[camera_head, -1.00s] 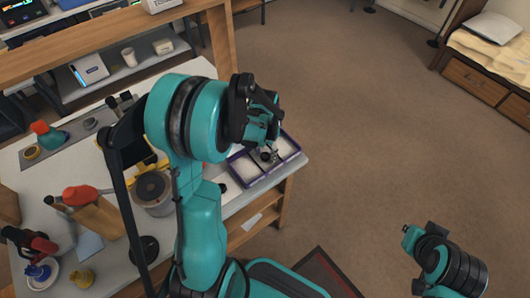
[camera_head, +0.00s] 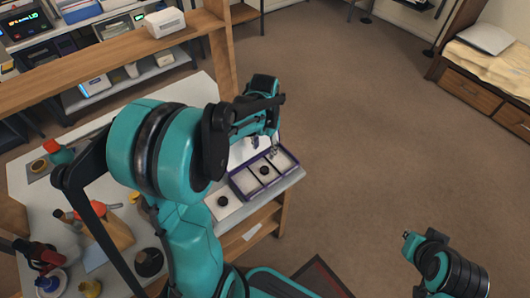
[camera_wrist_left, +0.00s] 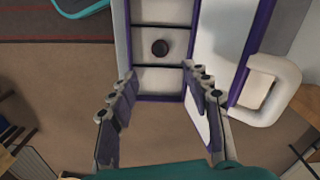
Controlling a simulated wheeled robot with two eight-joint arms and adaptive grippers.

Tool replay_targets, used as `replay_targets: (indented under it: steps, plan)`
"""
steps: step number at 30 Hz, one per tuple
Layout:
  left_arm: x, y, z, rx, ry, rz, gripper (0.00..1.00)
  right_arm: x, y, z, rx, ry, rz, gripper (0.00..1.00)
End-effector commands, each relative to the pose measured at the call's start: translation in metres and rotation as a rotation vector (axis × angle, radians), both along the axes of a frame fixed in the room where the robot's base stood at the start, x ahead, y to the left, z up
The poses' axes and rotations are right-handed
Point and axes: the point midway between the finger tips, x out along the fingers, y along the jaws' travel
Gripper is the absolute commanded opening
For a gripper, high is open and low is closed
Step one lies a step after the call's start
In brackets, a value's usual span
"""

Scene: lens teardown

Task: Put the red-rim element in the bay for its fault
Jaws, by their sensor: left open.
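A small dark round element (camera_head: 264,170) lies in the middle bay of the purple-rimmed tray (camera_head: 238,187). In the left wrist view the element (camera_wrist_left: 160,47) looks dark with a faint reddish tint, and the tray (camera_wrist_left: 188,112) shows its bays in a row. My left gripper (camera_head: 265,149) is above the tray's far side, open and empty. In the wrist view its fingers (camera_wrist_left: 160,82) are spread wide, apart from the element. A second dark round piece (camera_head: 223,201) lies on a pale surface left of the tray. My right gripper (camera_head: 408,240) is over the floor, far from the table.
The tray stands near the right edge of the white table (camera_head: 190,88). My left arm hides much of the table's middle. Bottles and a brown block (camera_head: 105,225) stand at the left. A wooden shelf (camera_head: 110,58) runs behind. Floor to the right is clear.

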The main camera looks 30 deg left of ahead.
Motion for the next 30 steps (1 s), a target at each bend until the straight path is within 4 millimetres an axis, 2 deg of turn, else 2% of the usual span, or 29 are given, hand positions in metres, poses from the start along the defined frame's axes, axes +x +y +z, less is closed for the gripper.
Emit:
replay_targets:
  steps: [4, 7, 12, 15, 22, 30]
  plan:
    - [-0.007, -0.010, 0.017, 0.009, -0.038, 0.006, 0.49, 0.000, 0.000, 0.001, 0.000, 0.000, 0.000, 0.00]
    - [-0.020, -0.026, 0.035, 0.021, -0.109, 0.018, 0.49, 0.000, 0.000, 0.001, 0.000, 0.000, 0.000, 0.00]
    - [-0.052, -0.060, 0.066, 0.030, -0.280, 0.053, 0.49, 0.000, 0.000, 0.001, 0.000, 0.000, 0.000, 0.00]
    - [-0.072, -0.077, 0.077, 0.021, -0.384, 0.076, 0.49, 0.000, 0.000, 0.001, 0.000, 0.000, 0.000, 0.00]
    - [-0.104, -0.103, 0.084, -0.020, -0.563, 0.112, 0.49, 0.000, 0.000, 0.001, 0.000, 0.000, 0.000, 0.00]
    - [-0.112, -0.110, 0.084, -0.040, -0.622, 0.127, 0.49, 0.000, 0.000, 0.001, 0.000, 0.000, 0.000, 0.00]
